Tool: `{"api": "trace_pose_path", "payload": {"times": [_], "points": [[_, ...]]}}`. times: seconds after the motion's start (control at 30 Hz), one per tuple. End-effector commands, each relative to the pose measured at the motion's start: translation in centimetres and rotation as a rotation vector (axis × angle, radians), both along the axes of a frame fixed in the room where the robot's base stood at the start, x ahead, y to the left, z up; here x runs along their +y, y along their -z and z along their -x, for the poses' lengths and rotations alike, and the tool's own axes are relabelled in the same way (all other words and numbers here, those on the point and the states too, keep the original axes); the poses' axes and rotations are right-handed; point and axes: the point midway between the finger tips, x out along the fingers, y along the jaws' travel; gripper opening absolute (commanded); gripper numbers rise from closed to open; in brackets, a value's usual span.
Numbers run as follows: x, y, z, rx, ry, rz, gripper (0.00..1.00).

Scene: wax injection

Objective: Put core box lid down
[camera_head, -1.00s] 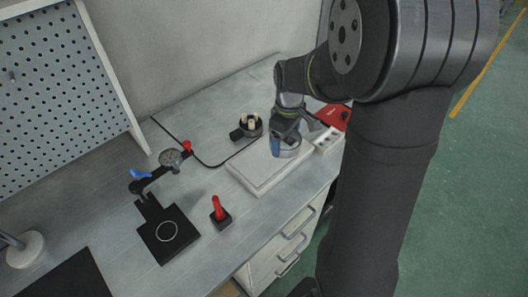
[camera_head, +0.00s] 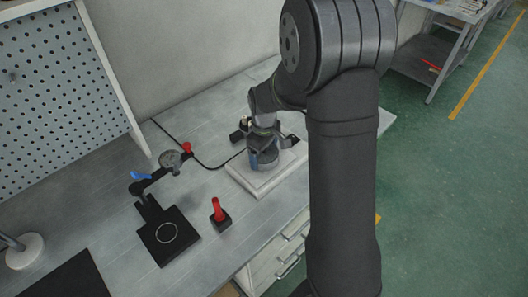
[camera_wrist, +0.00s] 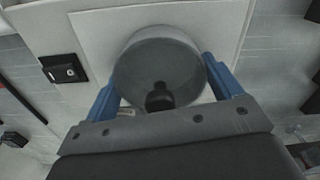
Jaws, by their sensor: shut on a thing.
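My gripper (camera_head: 262,152) is over the white flat slab (camera_head: 238,178) on the bench. The lid also shows in the head view as a grey round shape (camera_head: 264,163) under the gripper. It appears above or at the slab; I cannot tell whether it touches. The dark holder behind the gripper (camera_head: 238,134) is mostly hidden by my arm.
A red-handled tool in a black block (camera_head: 218,213) stands in front of the slab. A black cable lies on the bench. Bare bench lies between.

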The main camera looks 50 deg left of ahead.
Motion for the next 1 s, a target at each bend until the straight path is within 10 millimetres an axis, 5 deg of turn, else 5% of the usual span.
{"api": "trace_pose_path", "payload": {"times": [0.13,0.17,0.23,0.57,1.0], "points": [[0.0,0.4,0.0,0.001,0.000,0.001,0.61],[0.0,0.3,0.0,0.000,0.000,0.000,0.90],[0.0,0.3,0.0,0.000,0.000,0.000,1.00],[0.0,-0.7,0.0,-0.002,0.000,-0.002,1.00],[0.0,-9.5,0.0,-0.002,0.000,-0.004,1.00]]}}
